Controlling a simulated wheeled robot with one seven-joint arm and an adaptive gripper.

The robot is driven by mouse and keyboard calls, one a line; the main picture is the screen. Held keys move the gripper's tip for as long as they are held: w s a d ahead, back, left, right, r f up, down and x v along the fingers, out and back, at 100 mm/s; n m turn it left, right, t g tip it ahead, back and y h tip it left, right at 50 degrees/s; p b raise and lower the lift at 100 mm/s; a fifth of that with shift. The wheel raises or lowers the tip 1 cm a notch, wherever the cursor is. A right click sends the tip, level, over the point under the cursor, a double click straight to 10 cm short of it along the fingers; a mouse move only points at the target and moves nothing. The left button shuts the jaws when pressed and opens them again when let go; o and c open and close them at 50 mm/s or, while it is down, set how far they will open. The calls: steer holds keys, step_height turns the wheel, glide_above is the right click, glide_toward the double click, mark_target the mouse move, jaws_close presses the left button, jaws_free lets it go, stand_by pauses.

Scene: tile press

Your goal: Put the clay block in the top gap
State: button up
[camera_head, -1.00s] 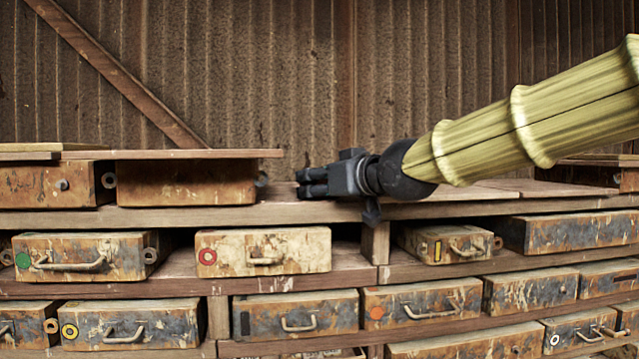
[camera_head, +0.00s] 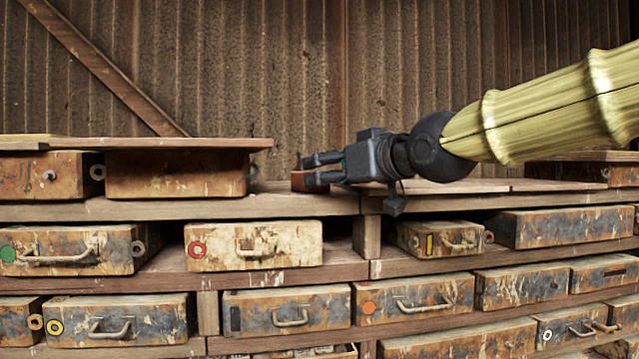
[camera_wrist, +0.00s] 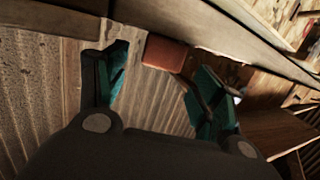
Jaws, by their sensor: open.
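The clay block (camera_head: 305,182) is a small reddish-brown block on the top shelf, in the open space right of the top-left boxes. In the wrist view the clay block (camera_wrist: 165,53) sits ahead of and between my fingertips, near the wooden shelf edge. My gripper (camera_head: 322,170) reaches in from the right, level with the shelf top, with its fingers beside the block's right end. In the wrist view my gripper (camera_wrist: 158,80) shows its green-padded fingers spread apart. In the head view the fingers partly hide the block.
Rusty boxes (camera_head: 180,174) under a board (camera_head: 200,143) stand to the left on the top shelf (camera_head: 130,209). Several drawer boxes with handles fill the rows below. A corrugated wall rises behind. The shelf top right of my gripper is largely clear.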

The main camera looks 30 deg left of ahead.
steer(key=shift+b+v, duration=0.8)
steer(key=shift+v, duration=1.8)
steer(key=shift+a, duration=0.1)
